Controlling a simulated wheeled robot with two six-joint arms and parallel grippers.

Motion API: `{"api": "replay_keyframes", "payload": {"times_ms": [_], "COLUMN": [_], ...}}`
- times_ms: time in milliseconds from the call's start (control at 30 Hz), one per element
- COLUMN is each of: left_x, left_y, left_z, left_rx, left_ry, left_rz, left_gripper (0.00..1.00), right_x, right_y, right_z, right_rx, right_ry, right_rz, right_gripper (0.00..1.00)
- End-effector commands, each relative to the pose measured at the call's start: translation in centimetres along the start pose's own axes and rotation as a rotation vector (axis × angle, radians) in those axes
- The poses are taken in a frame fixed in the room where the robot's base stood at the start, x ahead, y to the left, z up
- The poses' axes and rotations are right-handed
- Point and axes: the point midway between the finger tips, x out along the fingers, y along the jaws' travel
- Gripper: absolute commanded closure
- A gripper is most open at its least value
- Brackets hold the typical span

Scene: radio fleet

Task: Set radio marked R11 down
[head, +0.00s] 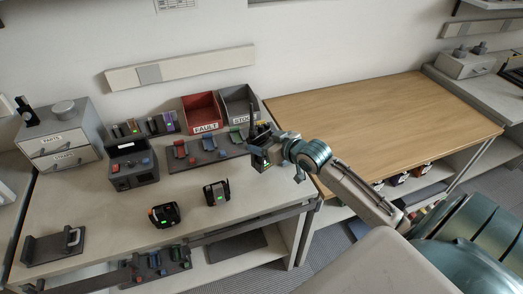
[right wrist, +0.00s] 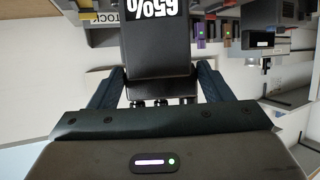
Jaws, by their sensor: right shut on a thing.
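My right gripper (head: 266,143) is shut on a dark radio (head: 258,159), held near the right end of the grey bench (head: 95,205). A small green light or display shows on the radio. In the right wrist view the black radio (right wrist: 158,65) sits between the two fingers (right wrist: 158,92), with "65%" upside down on its face. I cannot read an R11 mark on it. Whether its bottom touches the bench is unclear. My left gripper is not in view.
Two dark devices with green displays stand on the bench, one at the front (head: 165,214) and one mid-bench (head: 216,193). A red FAULT bin (head: 203,110), a grey STOCK bin (head: 239,101) and a multi-slot rack (head: 210,155) stand behind. The wooden table (head: 380,110) is clear.

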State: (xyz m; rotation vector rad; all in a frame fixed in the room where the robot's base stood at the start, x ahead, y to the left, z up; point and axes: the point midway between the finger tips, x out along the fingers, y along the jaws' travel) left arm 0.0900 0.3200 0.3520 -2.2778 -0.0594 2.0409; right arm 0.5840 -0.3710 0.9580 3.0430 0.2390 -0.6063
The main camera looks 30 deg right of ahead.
Motion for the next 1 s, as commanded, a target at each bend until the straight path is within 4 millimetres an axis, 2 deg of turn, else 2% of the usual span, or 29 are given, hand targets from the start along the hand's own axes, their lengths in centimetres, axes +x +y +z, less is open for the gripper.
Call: {"api": "replay_keyframes", "payload": {"times_ms": [167,400,733,767,800,867,1000], "left_x": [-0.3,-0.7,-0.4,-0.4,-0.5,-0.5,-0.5], "left_y": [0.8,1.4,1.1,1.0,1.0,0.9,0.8], "left_z": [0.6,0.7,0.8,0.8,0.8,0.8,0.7], "left_rx": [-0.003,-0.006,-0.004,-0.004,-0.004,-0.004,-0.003], "left_ry": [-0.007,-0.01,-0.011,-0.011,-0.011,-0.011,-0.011], "left_rz": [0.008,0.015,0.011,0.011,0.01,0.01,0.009], "left_gripper": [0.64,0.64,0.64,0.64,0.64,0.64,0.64], "right_x": [0.5,1.6,1.8,1.8,1.7,1.7,1.7], "right_y": [-0.1,0.0,0.0,0.0,0.0,0.0,0.0], "right_z": [1.1,3.8,4.1,4.2,4.2,4.2,4.2], "right_rx": [0.002,0.001,-0.001,0.0,-0.001,0.0,-0.001], "right_ry": [0.001,0.003,0.004,0.002,0.002,0.002,0.002], "right_rz": [-0.001,0.0,0.0,0.0,0.0,0.0,0.0], "right_gripper": [0.63,0.63,0.63,0.26,0.18,0.06,0.06]}}
